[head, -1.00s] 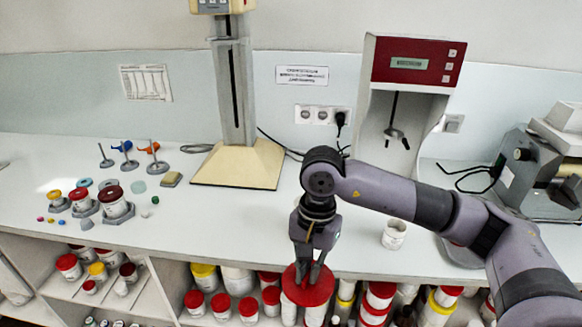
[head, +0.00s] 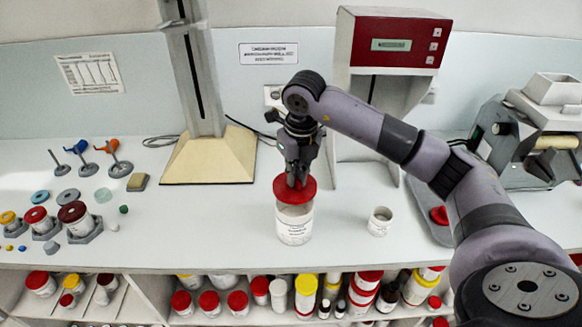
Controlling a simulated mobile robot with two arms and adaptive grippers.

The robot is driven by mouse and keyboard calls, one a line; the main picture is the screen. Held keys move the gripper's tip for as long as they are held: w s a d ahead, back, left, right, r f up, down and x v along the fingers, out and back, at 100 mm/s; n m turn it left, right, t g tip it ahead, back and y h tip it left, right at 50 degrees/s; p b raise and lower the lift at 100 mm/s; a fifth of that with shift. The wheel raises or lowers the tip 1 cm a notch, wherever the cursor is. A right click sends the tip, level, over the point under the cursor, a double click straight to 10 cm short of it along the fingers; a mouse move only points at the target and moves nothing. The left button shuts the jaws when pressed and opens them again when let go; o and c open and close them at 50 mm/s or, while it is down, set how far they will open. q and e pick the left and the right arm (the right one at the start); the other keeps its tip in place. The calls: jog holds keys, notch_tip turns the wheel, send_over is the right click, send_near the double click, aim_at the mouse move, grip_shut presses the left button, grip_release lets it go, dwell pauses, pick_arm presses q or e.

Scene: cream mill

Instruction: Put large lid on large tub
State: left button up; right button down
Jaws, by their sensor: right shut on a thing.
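My right gripper (head: 296,180) points down and is shut on the large red lid (head: 294,192). The lid is over the mouth of the large white tub (head: 295,228), which stands upright on the counter near its front edge. A greyish band of the tub's upper part shows just under the lid. I cannot tell whether the lid touches the rim or hangs slightly above it. The lid and fingers hide most of the tub's mouth. My left gripper is not in view.
A small white cup (head: 380,221) stands right of the tub. A grey tray (head: 426,208) holds a red piece (head: 439,215). A beige-based stand (head: 205,158) and a red-topped machine (head: 393,55) are behind. Small jars (head: 76,222) stand left. Shelves below hold several jars.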

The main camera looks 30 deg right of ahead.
aim_at(296, 186)
jog(key=shift+f, duration=0.2)
jog(key=shift+s+f+b, duration=0.15)
jog(key=shift+f+b, duration=0.4)
notch_tip(296, 186, down, 2)
jog(key=shift+f+b, duration=0.1)
jog(key=shift+b, duration=0.7)
jog(key=shift+f, duration=0.35)
pick_arm(q)
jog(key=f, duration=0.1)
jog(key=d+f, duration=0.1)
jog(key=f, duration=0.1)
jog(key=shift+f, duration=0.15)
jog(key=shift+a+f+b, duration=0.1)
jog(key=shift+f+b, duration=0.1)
jog(key=shift+b, duration=0.3)
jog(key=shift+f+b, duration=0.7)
pick_arm(e)
jog(key=shift+f, duration=0.6)
